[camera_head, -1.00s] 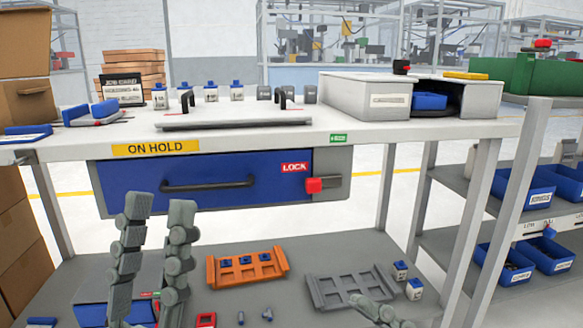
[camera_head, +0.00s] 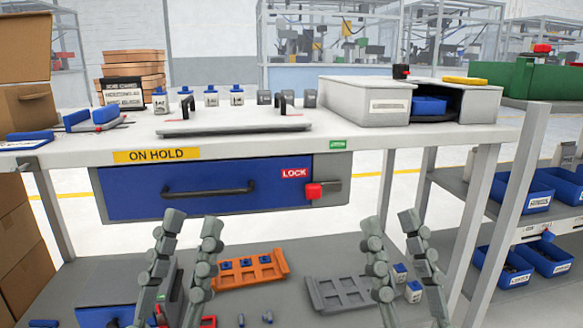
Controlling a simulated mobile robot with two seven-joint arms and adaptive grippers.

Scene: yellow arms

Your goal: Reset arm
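My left gripper (camera_head: 191,222) is in front of the workbench, below the blue drawer (camera_head: 130,193); its two grey fingers stand up and apart with nothing between them. My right gripper (camera_head: 391,222) stands at about the same height further right, in front of the grey tray on the lower shelf. Its fingers are also spread and hold nothing. The blue drawer is closed under the ON HOLD label (camera_head: 156,155), with a red lock knob (camera_head: 313,191) at its right. Neither gripper appears to touch anything.
The white bench top (camera_head: 330,122) carries a handled plate (camera_head: 232,127), small blue-topped blocks and a grey housing (camera_head: 365,98). On the lower shelf lie an orange tray (camera_head: 274,268) and a grey tray (camera_head: 338,295). A rack with blue bins (camera_head: 538,200) stands at the right.

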